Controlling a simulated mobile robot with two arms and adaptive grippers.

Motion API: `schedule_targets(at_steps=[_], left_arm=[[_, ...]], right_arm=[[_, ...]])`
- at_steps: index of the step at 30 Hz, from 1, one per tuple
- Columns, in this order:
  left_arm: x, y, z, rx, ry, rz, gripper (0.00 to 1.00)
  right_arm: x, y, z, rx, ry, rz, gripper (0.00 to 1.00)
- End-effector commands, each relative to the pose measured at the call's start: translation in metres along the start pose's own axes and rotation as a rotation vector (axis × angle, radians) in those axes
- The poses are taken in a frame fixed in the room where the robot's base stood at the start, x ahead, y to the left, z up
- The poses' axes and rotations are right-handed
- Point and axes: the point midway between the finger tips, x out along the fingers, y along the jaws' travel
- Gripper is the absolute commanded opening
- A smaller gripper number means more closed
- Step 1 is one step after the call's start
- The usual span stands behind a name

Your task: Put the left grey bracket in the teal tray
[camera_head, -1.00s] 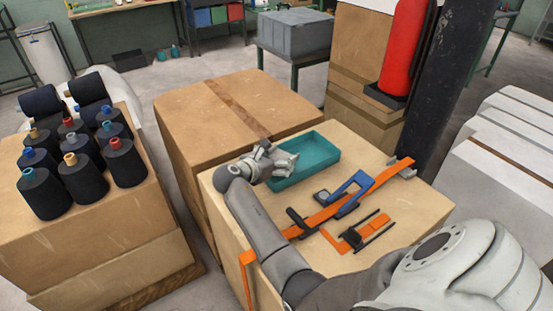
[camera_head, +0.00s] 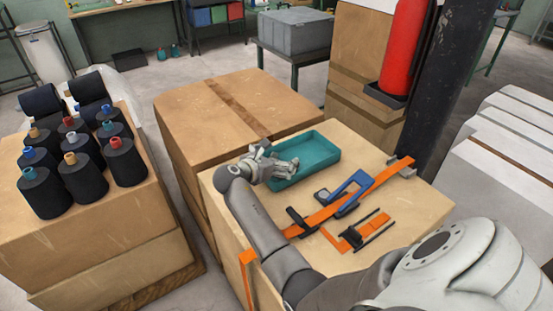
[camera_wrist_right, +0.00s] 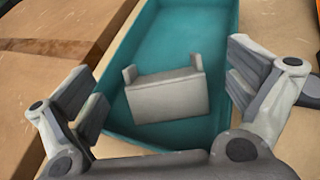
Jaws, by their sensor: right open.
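The teal tray (camera_head: 319,150) lies on the cardboard box top in the head view. In the right wrist view a light grey U-shaped bracket (camera_wrist_right: 168,98) is inside the tray (camera_wrist_right: 190,30), near its close end. My right gripper (camera_head: 283,166) is over the tray's left part. In the right wrist view my right gripper (camera_wrist_right: 165,88) is open, its fingers apart on either side of the bracket, with gaps between. In the head view I cannot make out this bracket behind the gripper. Another grey bracket (camera_head: 404,165) sits at the box's right edge, at the strap's end. My left gripper is out of view.
An orange strap (camera_head: 372,184), a blue-handled tool (camera_head: 350,193) and a black-and-orange ratchet piece (camera_head: 354,237) lie right of my right arm. A dark post (camera_head: 447,90) rises beyond the right edge. Another carton (camera_head: 180,115) adjoins at left.

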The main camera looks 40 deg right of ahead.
Motion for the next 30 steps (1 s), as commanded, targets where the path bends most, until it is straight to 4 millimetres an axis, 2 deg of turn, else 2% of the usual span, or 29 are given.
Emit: schedule_targets(at_steps=[8, 21, 30], left_arm=[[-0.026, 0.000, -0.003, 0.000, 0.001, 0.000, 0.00], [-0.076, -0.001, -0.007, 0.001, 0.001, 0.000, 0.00], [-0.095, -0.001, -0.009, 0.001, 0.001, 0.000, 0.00]], right_arm=[[-0.026, 0.000, 0.006, -0.001, 0.001, 0.001, 1.00], [-0.088, 0.000, 0.006, -0.002, 0.002, 0.000, 1.00], [-0.117, 0.000, 0.003, 0.001, 0.001, -0.001, 1.00]])
